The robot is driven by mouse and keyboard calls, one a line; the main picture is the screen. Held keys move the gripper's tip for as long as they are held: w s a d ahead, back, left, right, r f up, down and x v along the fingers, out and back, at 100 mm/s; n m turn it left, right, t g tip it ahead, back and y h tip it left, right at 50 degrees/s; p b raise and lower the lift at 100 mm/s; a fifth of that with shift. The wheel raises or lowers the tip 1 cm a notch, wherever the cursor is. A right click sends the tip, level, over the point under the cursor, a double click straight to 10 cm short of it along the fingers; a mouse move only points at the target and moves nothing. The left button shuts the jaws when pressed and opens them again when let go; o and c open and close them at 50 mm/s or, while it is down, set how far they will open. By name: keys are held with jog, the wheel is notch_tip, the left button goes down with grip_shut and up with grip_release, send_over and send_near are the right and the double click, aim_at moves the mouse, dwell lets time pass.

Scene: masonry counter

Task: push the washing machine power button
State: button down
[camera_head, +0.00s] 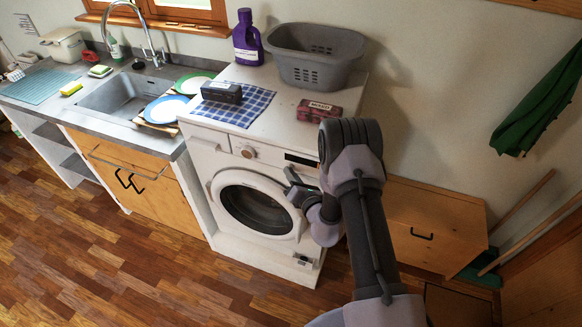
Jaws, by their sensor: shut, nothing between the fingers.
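I cannot make out the power button; the right part of the panel is partly hidden by my arm. My gripper (289,184) is shut and empty. It appears just below the display strip, near the door's upper right edge. I cannot tell whether it touches the machine.
On the machine top are a purple bottle (247,40), a grey basket (315,68), a dark box (221,93) on a checked cloth (252,107) and a red pack (318,111). A wooden cabinet (440,218) stands to the right. The floor (110,260) at left is clear.

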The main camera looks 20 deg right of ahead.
jog(key=shift+w+d, duration=0.15)
dwell(0.3)
jog(key=shift+s+a, duration=0.4)
jog(key=shift+s, duration=0.15)
jog(key=s+a, duration=0.2)
jog(key=s, duration=0.1)
jog(key=s+a, duration=0.1)
jog(key=shift+s+a, duration=0.25)
jog(key=shift+s, duration=0.15)
jog(key=shift+r, duration=0.1)
